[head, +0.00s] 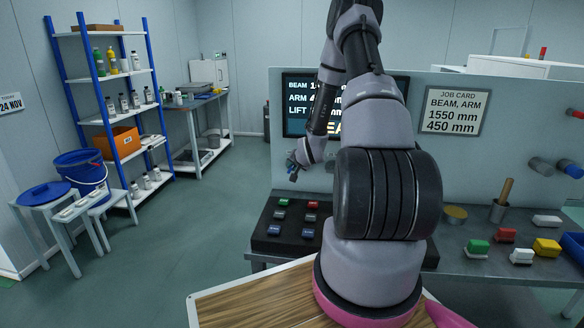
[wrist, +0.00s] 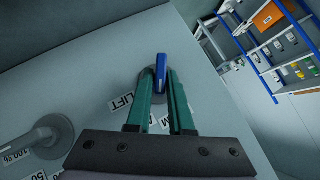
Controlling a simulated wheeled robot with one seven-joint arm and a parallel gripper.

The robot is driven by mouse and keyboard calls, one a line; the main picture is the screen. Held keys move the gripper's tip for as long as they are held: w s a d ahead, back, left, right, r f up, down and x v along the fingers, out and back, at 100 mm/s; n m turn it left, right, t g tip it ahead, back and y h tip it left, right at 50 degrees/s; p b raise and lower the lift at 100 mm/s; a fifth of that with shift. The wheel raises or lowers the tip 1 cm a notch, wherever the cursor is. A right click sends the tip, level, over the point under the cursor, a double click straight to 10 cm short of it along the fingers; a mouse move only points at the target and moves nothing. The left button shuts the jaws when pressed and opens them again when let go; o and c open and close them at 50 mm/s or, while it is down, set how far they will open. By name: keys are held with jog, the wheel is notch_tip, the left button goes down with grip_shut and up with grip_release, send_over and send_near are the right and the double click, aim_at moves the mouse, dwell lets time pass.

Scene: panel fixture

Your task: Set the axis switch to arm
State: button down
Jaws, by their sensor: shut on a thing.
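The axis switch has a blue handle (wrist: 161,72) on a round grey base and shows in the wrist view on the pale panel. My gripper (wrist: 159,82) has its two green fingers on either side of the blue handle and is shut on it. A LIFT label (wrist: 122,103) lies left of the fingers, and another label ending in M (wrist: 164,121) is partly hidden between them. In the head view my gripper (head: 293,166) is small at the panel's left, and the switch there is hard to make out. The display (head: 296,104) lists BEAM, ARM and LIFT, partly behind my arm.
A grey lever (wrist: 50,135) with percent labels sits at lower left in the wrist view. The job card (head: 455,110) reads BEAM, ARM, 1550 mm, 450 mm. A shelf (head: 112,121) stands left; the floor between is clear.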

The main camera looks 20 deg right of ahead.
jog(key=shift+s+d+f+m+t+y, duration=0.1)
jog(key=shift+m+t+y, duration=0.4)
jog(key=shift+t+y, duration=0.1)
dwell(0.3)
jog(key=c, duration=0.9)
grip_release()
jog(key=v, duration=1)
jog(key=shift+s, duration=0.4)
